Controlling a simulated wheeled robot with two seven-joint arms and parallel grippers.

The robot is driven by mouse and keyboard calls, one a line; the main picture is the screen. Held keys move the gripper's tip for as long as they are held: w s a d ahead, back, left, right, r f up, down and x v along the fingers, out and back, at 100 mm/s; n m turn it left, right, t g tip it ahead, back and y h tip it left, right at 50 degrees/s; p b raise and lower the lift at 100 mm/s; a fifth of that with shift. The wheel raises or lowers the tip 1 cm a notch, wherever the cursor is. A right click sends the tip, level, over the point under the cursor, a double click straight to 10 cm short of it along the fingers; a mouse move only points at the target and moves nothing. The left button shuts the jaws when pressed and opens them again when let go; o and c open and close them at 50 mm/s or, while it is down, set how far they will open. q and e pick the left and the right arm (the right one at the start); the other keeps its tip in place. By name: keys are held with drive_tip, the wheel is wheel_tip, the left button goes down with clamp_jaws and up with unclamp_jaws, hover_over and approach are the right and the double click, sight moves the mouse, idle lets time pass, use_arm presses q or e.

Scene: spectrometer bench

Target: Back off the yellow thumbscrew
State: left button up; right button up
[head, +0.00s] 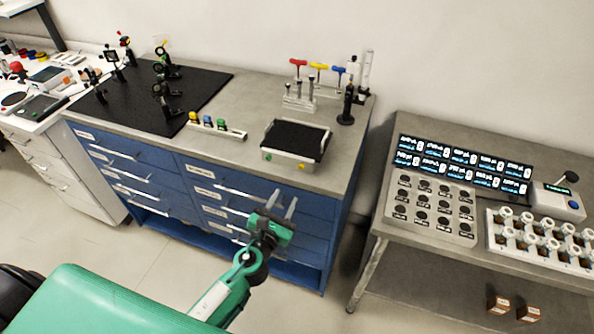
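A small yellow knob (301,166) sits on the front face of a grey box with a black top (294,138), near the front edge of the blue-drawered bench. A green knob (268,157) is left of it on the same face. Another yellow-topped piece (207,120) stands in a small rack left of the box; I cannot tell which yellow part is the thumbscrew. My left gripper (282,201) is open and empty, its two fingers apart, in front of the drawers and below the box in the picture. My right gripper is out of view.
Red, yellow and blue T-handle tools (318,67) stand in a holder behind the box. A black breadboard (205,88) with optical mounts covers the bench's left part. Drawer handles (214,190) stick out near my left gripper. A control table (480,152) stands right, across a gap.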

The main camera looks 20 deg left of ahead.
sight(300, 168)
use_arm(q)
drive_tip(key=w, duration=0.7)
drive_tip(key=w+p, duration=0.1)
drive_tip(key=w, duration=0.3)
drive_tip(key=shift+w+d, duration=0.3)
drive_tip(key=shift+c, duration=0.3)
clamp_jaws()
